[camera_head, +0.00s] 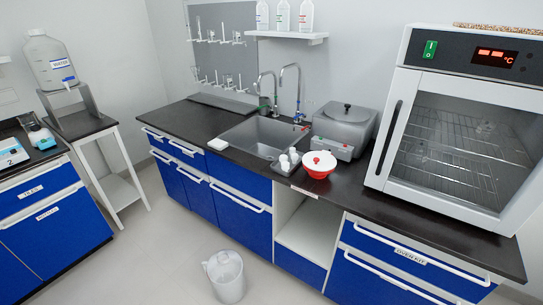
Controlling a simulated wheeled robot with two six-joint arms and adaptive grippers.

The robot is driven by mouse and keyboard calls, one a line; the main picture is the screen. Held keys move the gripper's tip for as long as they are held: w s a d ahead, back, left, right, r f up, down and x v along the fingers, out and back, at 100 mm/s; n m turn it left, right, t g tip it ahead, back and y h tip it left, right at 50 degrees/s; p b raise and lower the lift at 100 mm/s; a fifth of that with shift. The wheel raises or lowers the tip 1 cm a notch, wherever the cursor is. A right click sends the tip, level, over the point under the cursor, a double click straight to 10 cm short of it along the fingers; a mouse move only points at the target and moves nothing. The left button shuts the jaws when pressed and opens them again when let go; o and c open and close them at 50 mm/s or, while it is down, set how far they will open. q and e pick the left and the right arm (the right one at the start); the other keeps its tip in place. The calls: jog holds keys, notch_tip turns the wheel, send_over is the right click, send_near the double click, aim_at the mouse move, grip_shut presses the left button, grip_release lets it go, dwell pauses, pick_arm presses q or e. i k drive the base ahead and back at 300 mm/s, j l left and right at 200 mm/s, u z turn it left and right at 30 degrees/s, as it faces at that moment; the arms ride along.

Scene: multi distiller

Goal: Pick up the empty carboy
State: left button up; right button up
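A translucent whitish carboy (227,282) stands upright on the floor in front of the blue cabinets, at the bottom middle of the head view. Its narrow neck and a side handle show at the top; I cannot make out any liquid in it. A second clear carboy (48,62) with a "WATER" label and a blue tap sits on a grey metal stand (75,100) at the left. Neither of my grippers is in view, and nothing is seen touching either carboy.
A sink (262,134) with two taps is set in the dark counter. An oven (460,130) stands on the counter at the right. A small white table (122,190) bears the metal stand. A red and white bowl (319,164) sits by the sink. The floor around the carboy is clear.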

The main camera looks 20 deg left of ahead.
aim_at(225, 270)
jog(key=j+u, duration=0.25)
jog(key=u, duration=0.2)
jog(key=j+u, duration=0.25)
jog(key=u, duration=0.2)
jog(key=i+j+u, duration=0.6)
jog(key=u, duration=0.2)
jog(key=i+u, duration=0.8)
jog(key=i+j+z, duration=0.1)
jog(key=z, duration=0.3)
jog(key=i+j+z, duration=0.15)
jog(key=i+z, duration=0.2)
jog(key=i+j+z, duration=0.15)
jog(key=z, duration=0.25)
jog(key=i+j+z, duration=0.15)
jog(key=j+z, duration=0.25)
jog(key=l, duration=0.1)
